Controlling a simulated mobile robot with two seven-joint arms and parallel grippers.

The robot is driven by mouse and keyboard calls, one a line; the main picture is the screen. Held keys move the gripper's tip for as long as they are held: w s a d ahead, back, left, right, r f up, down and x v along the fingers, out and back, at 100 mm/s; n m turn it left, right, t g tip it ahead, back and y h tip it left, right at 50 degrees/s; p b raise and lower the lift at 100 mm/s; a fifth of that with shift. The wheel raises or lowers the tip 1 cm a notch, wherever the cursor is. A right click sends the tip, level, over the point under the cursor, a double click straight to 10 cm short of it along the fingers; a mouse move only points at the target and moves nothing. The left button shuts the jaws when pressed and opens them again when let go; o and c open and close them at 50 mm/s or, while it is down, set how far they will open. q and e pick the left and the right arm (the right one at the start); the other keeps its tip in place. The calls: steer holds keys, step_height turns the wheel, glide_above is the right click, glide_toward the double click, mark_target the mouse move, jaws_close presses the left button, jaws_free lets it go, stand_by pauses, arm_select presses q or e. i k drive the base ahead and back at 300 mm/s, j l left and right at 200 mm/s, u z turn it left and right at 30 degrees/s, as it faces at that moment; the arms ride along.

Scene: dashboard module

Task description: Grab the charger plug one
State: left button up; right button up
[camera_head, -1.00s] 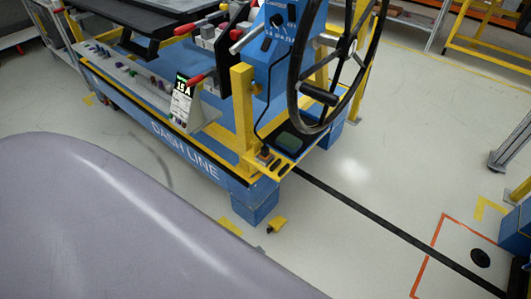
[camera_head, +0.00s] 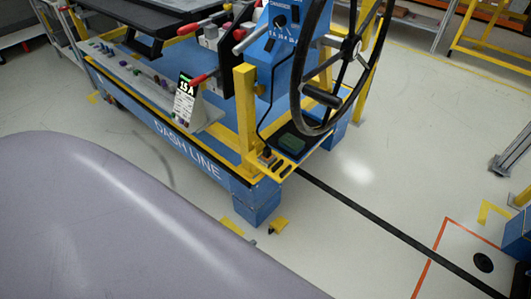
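A blue charger box (camera_head: 272,52) with a dial and a label reading roughly "CHARGER" stands on the right end of the blue dash line bench. A black cable (camera_head: 258,118) hangs from the box down to a small dark plug (camera_head: 266,156). The plug sits at the left end of a yellow holder (camera_head: 291,166) on the bench's near right corner. Dark slots show beside it in the holder. The plug is small, so its exact seating is hard to tell. Neither of my grippers is in view.
A large black steering wheel (camera_head: 337,60) stands just right of the charger box. A yellow post (camera_head: 245,110) rises left of the plug. A sloped panel reading "15 A" (camera_head: 186,98) and red-handled levers are further left. The floor right of the bench is mostly clear.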

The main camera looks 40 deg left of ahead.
mark_target(267, 155)
steer(key=i+l+u, duration=0.1)
steer(key=i+u, duration=0.25)
steer(key=i+l+u, duration=0.5)
steer(key=u, duration=0.2)
steer(key=i+l+u, duration=0.5)
steer(key=l+u, duration=0.25)
steer(key=i+l+u, duration=0.15)
steer(key=l+u, duration=0.2)
steer(key=l, duration=0.2)
steer(key=l+u, duration=0.35)
steer(key=l, duration=0.15)
steer(key=l+u, duration=0.35)
steer(key=l, duration=0.2)
steer(key=i+l+u, duration=0.4)
steer(key=l, duration=0.2)
steer(key=l+u, duration=0.2)
steer(key=l, duration=0.15)
